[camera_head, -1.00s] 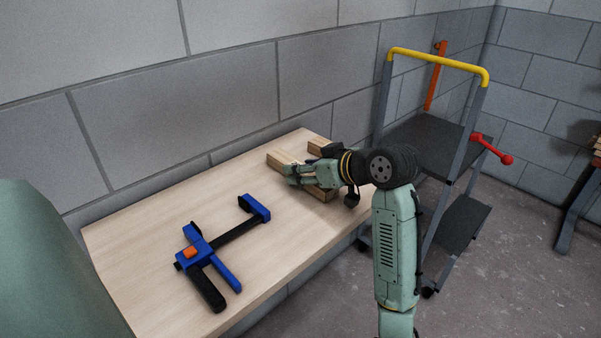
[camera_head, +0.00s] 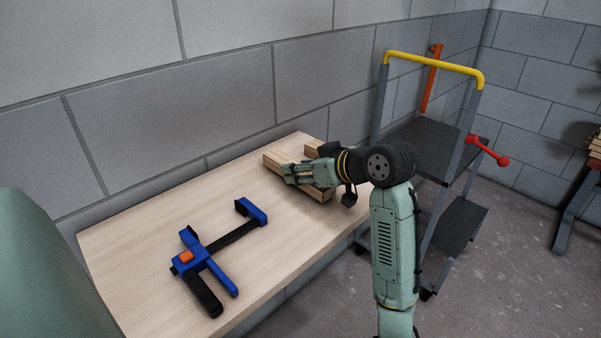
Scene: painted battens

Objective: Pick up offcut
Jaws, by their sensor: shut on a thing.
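Pale wooden pieces lie at the far right end of the bench. One, which I take as the offcut (camera_head: 275,161), shows its left end just beyond my fingertips. My gripper (camera_head: 288,174) reaches in from the right, low over the bench, and is shut on the wood. The fingers and wrist hide much of the piece, and whether it is clear of the bench cannot be told. Another short wooden block (camera_head: 313,149) shows behind the wrist.
A blue and black bar clamp (camera_head: 215,247) with an orange button lies on the pale bench (camera_head: 140,235). A grey block wall stands close behind. A trolley (camera_head: 455,230) with a yellow handle and red lever is at right.

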